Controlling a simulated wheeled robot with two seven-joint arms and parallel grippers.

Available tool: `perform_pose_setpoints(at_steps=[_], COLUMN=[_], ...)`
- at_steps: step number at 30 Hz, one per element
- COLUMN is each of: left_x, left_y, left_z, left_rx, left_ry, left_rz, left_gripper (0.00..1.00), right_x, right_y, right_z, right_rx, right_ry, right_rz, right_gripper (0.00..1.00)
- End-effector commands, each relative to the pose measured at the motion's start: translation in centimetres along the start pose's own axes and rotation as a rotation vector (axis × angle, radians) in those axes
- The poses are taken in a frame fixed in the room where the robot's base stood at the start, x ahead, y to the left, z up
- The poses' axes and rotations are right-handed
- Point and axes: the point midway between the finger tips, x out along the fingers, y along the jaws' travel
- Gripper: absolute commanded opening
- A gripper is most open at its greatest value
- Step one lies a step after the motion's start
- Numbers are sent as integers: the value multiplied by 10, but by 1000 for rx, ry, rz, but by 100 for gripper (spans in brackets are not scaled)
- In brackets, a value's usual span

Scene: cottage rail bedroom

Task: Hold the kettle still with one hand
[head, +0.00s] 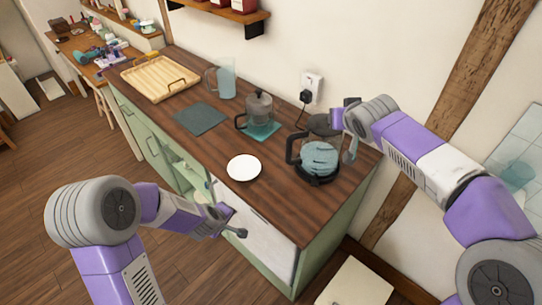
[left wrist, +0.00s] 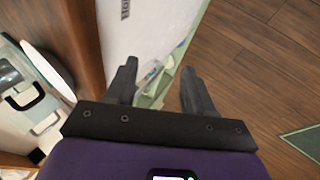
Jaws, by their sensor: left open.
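The glass kettle (head: 319,158) with a black handle and bluish contents stands upright on a dark base at the right end of the wooden counter. My right gripper (head: 350,146) is at its right side, close to the body. Whether it touches the kettle, and how its fingers stand, is unclear. My left gripper (head: 222,226) is in front of the counter's white front, below the top and away from the kettle. In the left wrist view it is open and empty (left wrist: 157,82).
A white plate (head: 244,168) lies left of the kettle. A glass press (head: 258,112) stands on a teal mat. A glass jug (head: 224,79), slate mat (head: 200,118) and wooden tray (head: 159,77) are further left. A plug (head: 306,97) sits in the wall socket.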

Motion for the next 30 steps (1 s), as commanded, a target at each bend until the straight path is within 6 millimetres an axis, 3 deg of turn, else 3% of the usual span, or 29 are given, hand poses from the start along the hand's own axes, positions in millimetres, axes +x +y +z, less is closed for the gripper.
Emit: perform_pose_setpoints(at_steps=[1, 3, 6, 18, 24, 30], left_x=[-15, -32, -44, -34, -41, -38], left_y=[22, 48, 82, 196, 230, 243], left_z=[-15, -31, -39, 7, 15, 22], left_rx=[-83, -230, -453, -1110, -1248, -1279], left_ry=[32, 41, -22, -654, -870, -931], left_rz=[47, 99, 151, 136, 121, 115], left_gripper=[53, 53, 53, 53, 53, 53], right_x=[0, 0, 0, 0, 0, 0], right_y=[0, 0, 0, 0, 0, 0], right_z=[0, 0, 0, 0, 0, 0], right_rx=[0, 0, 0, 0, 0, 0], right_ry=[0, 0, 0, 0, 0, 0], right_rz=[0, 0, 0, 0, 0, 0], right_gripper=[43, 43, 43, 43, 43, 43])
